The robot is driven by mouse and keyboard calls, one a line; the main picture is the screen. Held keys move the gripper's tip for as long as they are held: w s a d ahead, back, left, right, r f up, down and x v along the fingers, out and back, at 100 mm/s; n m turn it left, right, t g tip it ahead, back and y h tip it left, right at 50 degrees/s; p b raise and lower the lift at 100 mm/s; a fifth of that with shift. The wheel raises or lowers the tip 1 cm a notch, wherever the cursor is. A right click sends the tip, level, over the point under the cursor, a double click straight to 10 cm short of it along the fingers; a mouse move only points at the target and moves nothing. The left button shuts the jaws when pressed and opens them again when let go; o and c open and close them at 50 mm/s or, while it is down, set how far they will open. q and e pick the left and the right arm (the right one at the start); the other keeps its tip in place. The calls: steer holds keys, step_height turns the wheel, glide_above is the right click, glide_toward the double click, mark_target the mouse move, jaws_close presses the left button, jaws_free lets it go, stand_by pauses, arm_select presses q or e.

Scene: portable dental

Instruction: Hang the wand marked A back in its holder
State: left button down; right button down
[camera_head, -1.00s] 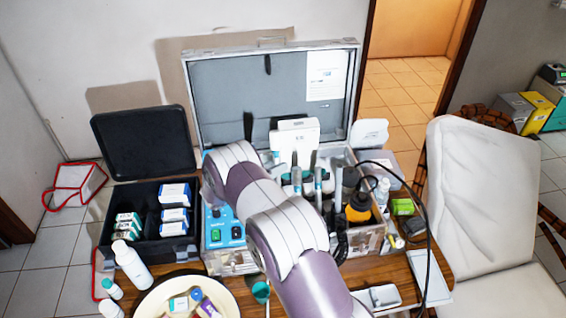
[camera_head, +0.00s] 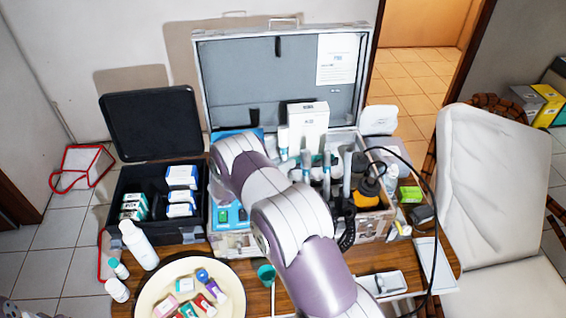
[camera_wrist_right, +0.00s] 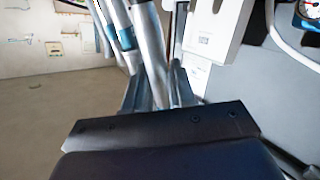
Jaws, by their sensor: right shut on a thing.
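In the right wrist view, my right gripper (camera_wrist_right: 158,95) is shut on a silver wand (camera_wrist_right: 148,45), whose shaft rises between the fingers. Other silver wands with blue-teal bands (camera_wrist_right: 122,25) stand close to its left. No letter A is readable on any of them. In the head view, a row of upright wands (camera_head: 306,165) stands in the open case (camera_head: 232,240), right of my right arm. That arm hides the right gripper and part of the case front. Whether the held wand touches its holder cannot be told.
A white box (camera_head: 307,125) stands behind the wands, before the raised lid (camera_head: 245,80). A black box (camera_head: 130,185), white bottles and a plate (camera_head: 150,300) are at left.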

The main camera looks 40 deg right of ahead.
steer(key=shift+s+f, duration=0.1)
steer(key=shift+f, duration=0.05)
stand_by(0.3)
steer(key=shift+s+a+f+b, duration=0.15)
steer(key=shift+s+f+b, duration=0.1)
steer(key=shift+f+b, duration=0.55)
steer(key=shift+s+a+f+b, duration=0.2)
steer(key=shift+f+b, duration=0.3)
steer(key=shift+f, duration=0.45)
steer(key=shift+s+f, duration=0.15)
steer(key=shift+f, duration=0.05)
